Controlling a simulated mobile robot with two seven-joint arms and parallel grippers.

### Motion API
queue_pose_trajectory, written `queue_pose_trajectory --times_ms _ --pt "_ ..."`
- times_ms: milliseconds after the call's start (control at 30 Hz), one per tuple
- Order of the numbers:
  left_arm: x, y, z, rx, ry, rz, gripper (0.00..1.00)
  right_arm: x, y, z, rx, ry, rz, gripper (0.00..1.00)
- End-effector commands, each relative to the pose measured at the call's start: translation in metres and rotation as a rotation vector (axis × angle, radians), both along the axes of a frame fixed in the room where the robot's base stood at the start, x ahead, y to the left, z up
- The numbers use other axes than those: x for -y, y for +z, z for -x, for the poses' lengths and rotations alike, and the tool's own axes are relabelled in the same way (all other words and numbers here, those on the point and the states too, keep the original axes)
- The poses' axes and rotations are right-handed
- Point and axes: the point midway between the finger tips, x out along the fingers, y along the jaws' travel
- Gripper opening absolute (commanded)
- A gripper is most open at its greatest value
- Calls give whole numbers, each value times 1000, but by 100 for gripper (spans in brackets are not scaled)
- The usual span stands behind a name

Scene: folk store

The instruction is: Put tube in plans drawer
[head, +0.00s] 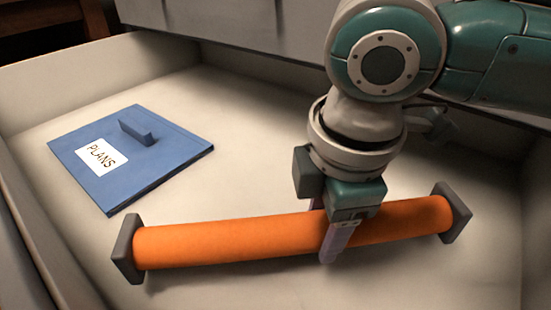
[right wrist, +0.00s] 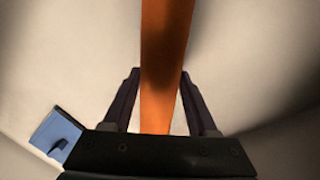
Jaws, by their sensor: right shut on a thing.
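An orange tube (head: 235,240) with dark square end caps lies across the open drawer (head: 60,88) in the head view. My right gripper (head: 338,235) is shut around the tube, right of its middle. In the right wrist view the tube (right wrist: 165,65) runs between the two fingers (right wrist: 163,108). The tube is inside the drawer's walls, low over its floor; I cannot tell whether it touches the floor. A blue panel labelled PLANS (head: 165,160) lies flat on the drawer floor, left of and behind the tube. My left gripper is not in view.
The blue panel has a small raised handle (head: 137,132); its corner also shows in the right wrist view (right wrist: 52,128). A grey cabinet front (head: 225,20) rises behind the drawer. Bare drawer floor shows between the panel and my right arm.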

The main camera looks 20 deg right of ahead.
Motion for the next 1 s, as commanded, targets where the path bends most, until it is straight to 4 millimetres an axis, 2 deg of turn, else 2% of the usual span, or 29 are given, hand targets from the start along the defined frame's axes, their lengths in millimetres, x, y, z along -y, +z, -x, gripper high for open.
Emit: queue_pose_trajectory --times_ms 33,100,467,500,767,1000 --pt "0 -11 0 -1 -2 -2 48 0 -14 0 -1 0 0 0" --pt "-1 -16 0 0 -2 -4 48 0 -22 0 0 0 0 0" --pt "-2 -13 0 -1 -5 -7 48 0 -22 0 0 0 0 0" --pt "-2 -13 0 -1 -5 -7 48 0 -23 0 0 0 1 60" --pt "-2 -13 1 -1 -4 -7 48 0 -23 0 0 0 1 89" --pt "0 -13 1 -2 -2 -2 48 0 -22 0 0 0 1 89"
